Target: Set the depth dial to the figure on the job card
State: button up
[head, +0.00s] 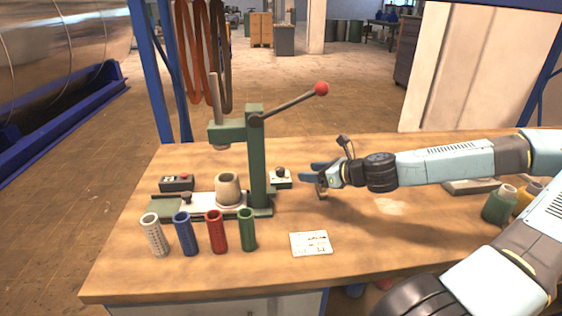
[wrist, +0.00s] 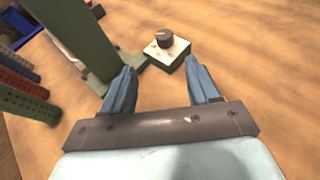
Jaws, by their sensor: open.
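The depth dial is a dark knob (head: 280,170) on a small pale box (head: 281,181), just right of the green press column. In the wrist view the knob (wrist: 164,38) sits on top of the box (wrist: 167,54), ahead of and between my fingertips. My gripper (head: 306,172) is open and empty, to the right of the dial and apart from it. Its two blue fingers show in the wrist view (wrist: 163,80). The job card (head: 311,243) lies flat on the bench in front; its marks are too small to read. The dial's setting cannot be read either.
The green press (head: 258,165) with a red-knobbed lever stands left of the dial, a beige cup (head: 228,188) on its base. White, blue, red and green tubes (head: 216,232) stand at the front left. Bottles (head: 499,204) stand at the right. The bench middle is clear.

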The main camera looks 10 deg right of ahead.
aim_at(283, 170)
jog(key=x, duration=1.4)
jog(key=shift+w+d, duration=0.15)
jog(key=shift+w, duration=0.25)
